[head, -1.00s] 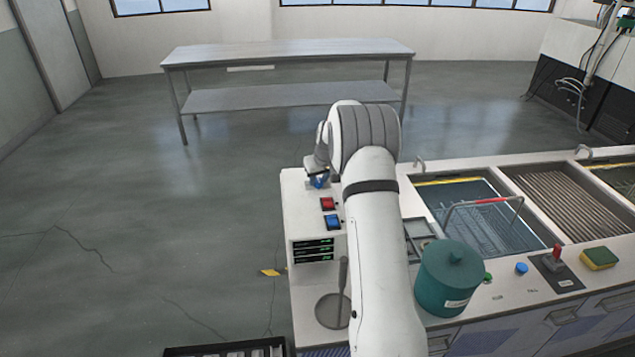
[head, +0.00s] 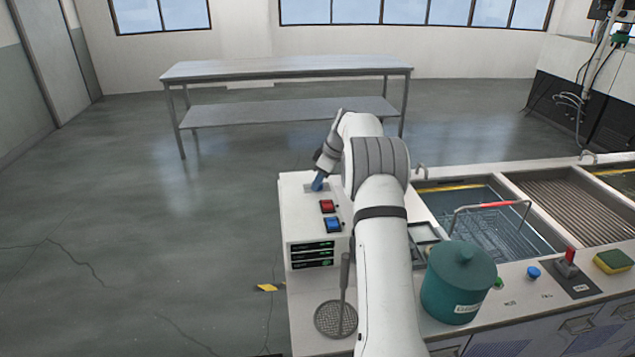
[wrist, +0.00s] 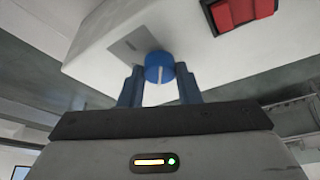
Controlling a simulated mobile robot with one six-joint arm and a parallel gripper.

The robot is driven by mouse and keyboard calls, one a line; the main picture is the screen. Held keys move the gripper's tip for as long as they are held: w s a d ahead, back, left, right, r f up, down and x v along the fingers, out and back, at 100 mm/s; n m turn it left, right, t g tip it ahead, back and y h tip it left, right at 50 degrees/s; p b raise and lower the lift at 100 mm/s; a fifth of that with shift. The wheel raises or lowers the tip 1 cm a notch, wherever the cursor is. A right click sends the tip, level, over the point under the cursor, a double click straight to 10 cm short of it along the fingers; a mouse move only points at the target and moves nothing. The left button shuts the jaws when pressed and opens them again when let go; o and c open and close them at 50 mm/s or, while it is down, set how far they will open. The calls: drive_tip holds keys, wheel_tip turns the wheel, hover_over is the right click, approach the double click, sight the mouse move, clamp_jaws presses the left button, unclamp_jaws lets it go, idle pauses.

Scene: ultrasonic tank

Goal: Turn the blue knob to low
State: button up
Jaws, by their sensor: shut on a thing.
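The blue knob (wrist: 159,67) is on the white face of the control box (wrist: 110,30), with a white pointer line that runs down the picture, toward my gripper's body. My gripper (wrist: 159,84) has one dark blue finger on each side of the knob and is shut on it. In the head view my gripper (head: 318,184) reaches down to the top of the control box (head: 293,212), left of my arm. The knob cannot be told apart from the fingertips there. No setting marks are readable.
A teal pot (head: 458,290) and a tank with a wire basket (head: 490,225) are right of my arm. Open floor lies left.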

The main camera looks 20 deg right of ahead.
sight(329, 192)
drive_tip(key=shift+r+n, duration=0.1)
drive_tip(key=shift+n, duration=0.5)
drive_tip(key=shift+d, duration=0.1)
drive_tip(key=o, duration=1)
drive_tip(key=shift+c, duration=0.2)
drive_tip(key=v, duration=0.7)
drive_tip(key=shift+d+r+b, duration=0.25)
drive_tip(key=shift+r+b, duration=0.05)
drive_tip(key=shift+b, duration=0.05)
drive_tip(key=shift+w, duration=0.1)
